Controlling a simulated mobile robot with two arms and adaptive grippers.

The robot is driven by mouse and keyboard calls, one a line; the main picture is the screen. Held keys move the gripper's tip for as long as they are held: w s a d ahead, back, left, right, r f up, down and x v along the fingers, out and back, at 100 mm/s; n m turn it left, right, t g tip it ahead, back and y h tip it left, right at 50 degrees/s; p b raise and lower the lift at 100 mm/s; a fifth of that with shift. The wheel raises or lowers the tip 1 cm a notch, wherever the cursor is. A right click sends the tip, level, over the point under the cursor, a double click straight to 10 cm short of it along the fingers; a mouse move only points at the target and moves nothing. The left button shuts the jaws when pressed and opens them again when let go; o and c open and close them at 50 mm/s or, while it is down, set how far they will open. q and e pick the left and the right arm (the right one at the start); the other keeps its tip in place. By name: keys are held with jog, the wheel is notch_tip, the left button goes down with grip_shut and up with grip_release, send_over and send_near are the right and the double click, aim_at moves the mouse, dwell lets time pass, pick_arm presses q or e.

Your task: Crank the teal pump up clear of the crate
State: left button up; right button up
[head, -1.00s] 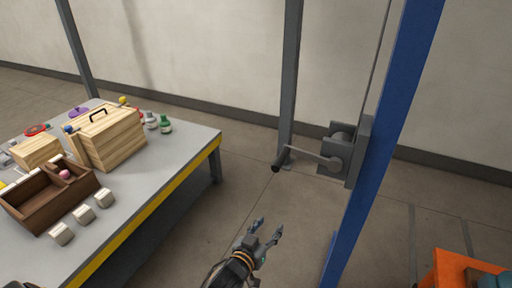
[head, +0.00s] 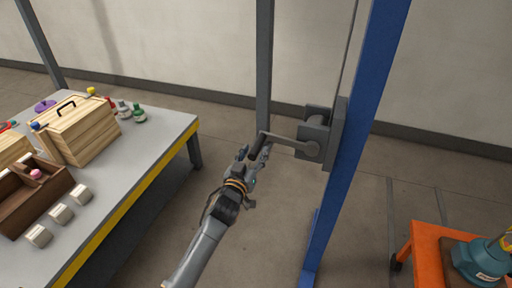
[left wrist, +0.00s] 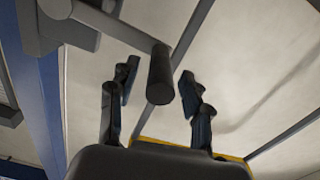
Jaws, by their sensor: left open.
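The hand winch (head: 318,138) is fixed to a blue post. Its crank arm reaches left to a dark cylindrical handle (head: 258,147). My left gripper (head: 256,155) is at this handle; in the left wrist view the handle (left wrist: 161,76) lies between the two open fingers (left wrist: 157,98), with gaps on both sides. The teal pump (head: 478,262) is at the lower right of the head view, partly cut off by the frame edge. The crate does not show clearly. My right gripper is not in view.
An orange cart (head: 424,245) stands at the lower right by the pump. A grey table (head: 150,150) with wooden boxes, bottles and several pale blocks stands at the left. The blue post (head: 350,150) rises beside the winch. Floor between table and post is clear.

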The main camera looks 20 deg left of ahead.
pick_arm(q)
jog(key=shift+w, duration=1.05)
grip_shut()
